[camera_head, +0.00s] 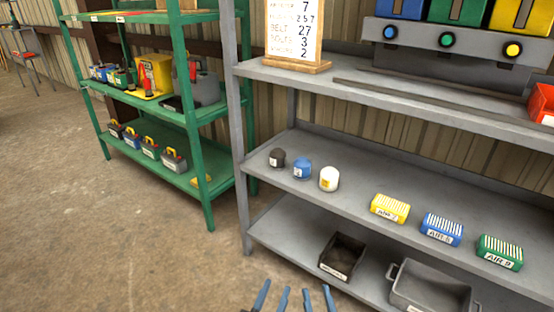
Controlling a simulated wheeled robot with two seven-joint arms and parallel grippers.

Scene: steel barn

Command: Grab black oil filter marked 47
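A small black oil filter (277,157) stands at the left end of the grey rack's middle shelf. Its pale label is too small to read. My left gripper (272,298) and my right gripper (318,299) show only as fingertips at the bottom edge, side by side, well below the filters in the picture. Each has a gap between its fingers and nothing visible in it. The rest of both grippers is out of frame.
On the grey shelf (355,187), yellow (390,208), blue (442,229) and green (500,251) air filters stand farther right. A dark bin (343,257) and a grey tray (432,290) sit below. A grey upright (238,130) stands left of the filters. A green rack (208,195) is beyond.

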